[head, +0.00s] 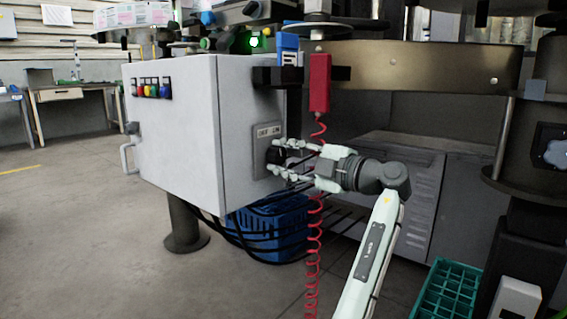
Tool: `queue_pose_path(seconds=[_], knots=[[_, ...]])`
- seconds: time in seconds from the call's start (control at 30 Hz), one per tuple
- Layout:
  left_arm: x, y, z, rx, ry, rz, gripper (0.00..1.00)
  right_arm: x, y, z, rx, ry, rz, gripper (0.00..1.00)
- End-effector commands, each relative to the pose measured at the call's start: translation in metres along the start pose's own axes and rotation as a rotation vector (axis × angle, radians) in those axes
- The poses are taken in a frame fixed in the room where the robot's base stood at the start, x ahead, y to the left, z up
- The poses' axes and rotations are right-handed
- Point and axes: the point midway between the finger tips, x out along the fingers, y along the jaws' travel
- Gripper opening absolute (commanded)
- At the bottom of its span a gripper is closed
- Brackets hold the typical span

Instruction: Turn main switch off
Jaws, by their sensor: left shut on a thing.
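The main switch (272,156) is a dark rotary knob on a grey plate (267,132) marked OFF and ON. The plate is on the right-hand side face of the light grey control cabinet (205,130). My left gripper (283,158) reaches it from the right, with its fingers pointing left. Its fingers are shut on the knob, one above and one below. The fingers partly cover the knob, so I cannot tell which way it is turned. My right gripper is not in view.
A red box (320,83) with a coiled red cable (314,235) hangs close to my left gripper. A blue crate (272,228) and black cables lie below the cabinet. A green crate (447,292) stands at lower right. The floor at left is clear.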

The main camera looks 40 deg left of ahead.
Motion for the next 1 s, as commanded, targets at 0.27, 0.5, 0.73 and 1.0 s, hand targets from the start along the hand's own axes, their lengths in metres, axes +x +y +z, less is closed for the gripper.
queue_pose_path(seconds=[0.27, 0.5, 0.73, 1.0], knots=[[0.0, -0.0006, -0.0004, -0.248, 0.001, -0.002, 0.06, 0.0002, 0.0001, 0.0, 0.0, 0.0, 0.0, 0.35], [0.0, -0.0009, -0.0002, -0.415, 0.001, -0.001, 0.06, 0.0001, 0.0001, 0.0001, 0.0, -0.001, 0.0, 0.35], [0.0001, -0.0011, -0.0003, -0.511, 0.002, -0.002, 0.06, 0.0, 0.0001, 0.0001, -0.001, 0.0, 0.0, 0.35], [0.0001, -0.0013, -0.0003, -0.55, 0.002, -0.002, 0.06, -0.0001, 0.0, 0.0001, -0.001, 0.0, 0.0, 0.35]])
